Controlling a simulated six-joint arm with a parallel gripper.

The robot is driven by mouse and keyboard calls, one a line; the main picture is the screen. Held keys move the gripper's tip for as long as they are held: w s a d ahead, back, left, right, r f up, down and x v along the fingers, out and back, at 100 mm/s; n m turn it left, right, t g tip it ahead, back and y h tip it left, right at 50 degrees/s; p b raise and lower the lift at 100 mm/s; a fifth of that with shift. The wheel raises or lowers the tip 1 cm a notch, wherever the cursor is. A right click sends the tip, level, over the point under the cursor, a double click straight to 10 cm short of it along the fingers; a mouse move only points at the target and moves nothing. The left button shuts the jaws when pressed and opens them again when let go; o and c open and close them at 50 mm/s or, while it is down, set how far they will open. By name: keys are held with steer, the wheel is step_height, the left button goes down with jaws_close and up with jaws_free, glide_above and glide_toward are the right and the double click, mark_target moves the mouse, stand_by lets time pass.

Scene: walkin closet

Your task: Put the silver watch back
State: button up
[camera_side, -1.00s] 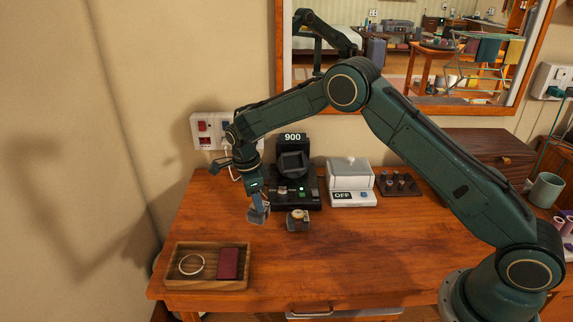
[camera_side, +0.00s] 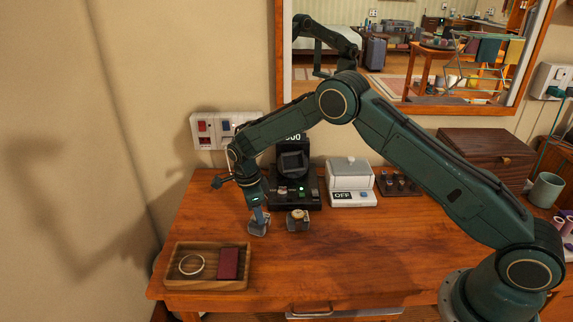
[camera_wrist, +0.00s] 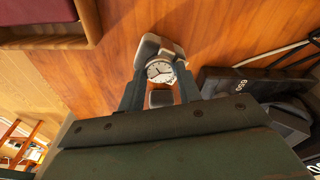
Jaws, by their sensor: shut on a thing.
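The silver watch (camera_wrist: 159,70) has a white dial and a grey band. It sits between the fingertips of my gripper (camera_wrist: 161,92) in the wrist view. In the side view my gripper (camera_side: 259,216) points down, shut on the silver watch (camera_side: 258,229), which is at or just above the desk top; I cannot tell if it touches. A second watch with a gold-toned face (camera_side: 298,220) stands on the desk just to the right. A black device (camera_side: 295,185) with a dark square holder and a partly hidden number display stands behind them.
A wooden tray (camera_side: 208,286) with a ring-shaped bracelet and a dark red item lies at front left. A white box labelled OFF (camera_side: 350,185) and a dark rack (camera_side: 400,184) stand to the right. The desk front middle is clear.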

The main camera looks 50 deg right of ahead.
mark_target(252, 221)
steer(key=o, duration=1)
steer(key=shift+c, duration=0.2)
step_height(252, 221, up, 12)
steer(key=a, duration=0.1)
steer(key=shift+w+a, duration=0.25)
steer(key=shift+w, duration=0.1)
steer(key=shift+r, duration=0.15)
